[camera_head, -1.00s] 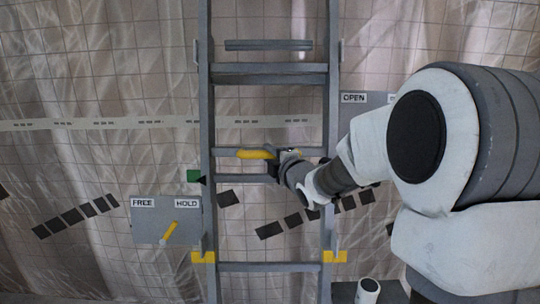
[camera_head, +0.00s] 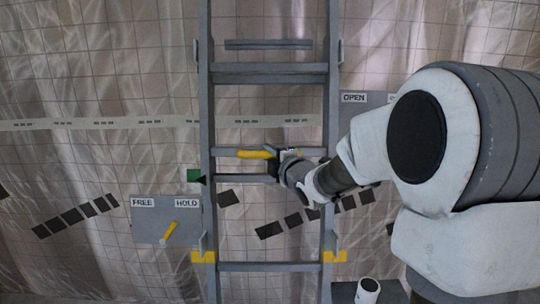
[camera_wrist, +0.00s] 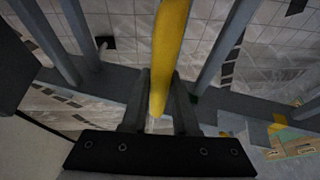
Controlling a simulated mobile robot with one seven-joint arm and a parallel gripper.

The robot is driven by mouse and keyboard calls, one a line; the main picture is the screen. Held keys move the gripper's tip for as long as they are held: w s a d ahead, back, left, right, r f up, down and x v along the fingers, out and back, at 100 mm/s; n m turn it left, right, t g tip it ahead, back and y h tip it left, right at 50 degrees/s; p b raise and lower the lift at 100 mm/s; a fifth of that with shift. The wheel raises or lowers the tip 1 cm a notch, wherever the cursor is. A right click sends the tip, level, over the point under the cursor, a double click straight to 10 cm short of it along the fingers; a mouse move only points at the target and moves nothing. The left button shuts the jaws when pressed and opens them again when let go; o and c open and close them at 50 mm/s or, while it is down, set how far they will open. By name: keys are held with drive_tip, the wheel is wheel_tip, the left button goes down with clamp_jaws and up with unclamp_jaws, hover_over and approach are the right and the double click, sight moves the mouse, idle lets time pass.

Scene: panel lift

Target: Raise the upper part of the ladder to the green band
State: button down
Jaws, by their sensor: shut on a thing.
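The grey ladder (camera_head: 205,110) stands upright in the middle of the head view. A yellow grip (camera_head: 252,154) sits on one of its rungs. The green band (camera_head: 194,175) is at the ladder's left rail. A dark pointer (camera_head: 203,180) on the rail lies level with the band's lower part.
A grey panel marked FREE and HOLD (camera_head: 150,228) stands left of the ladder; its yellow lever (camera_head: 170,229) tilts toward HOLD. A panel marked OPEN (camera_head: 354,110) is partly hidden by my arm. Yellow brackets (camera_head: 204,257) sit low on the rails.

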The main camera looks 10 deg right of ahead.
drive_tip(key=shift+w+r+b, duration=0.25)
drive_tip(key=shift+r+b, duration=0.05)
drive_tip(key=shift+r, duration=0.65)
drive_tip(key=c, duration=0.7)
unclamp_jaws()
drive_tip(key=shift+f, duration=0.15)
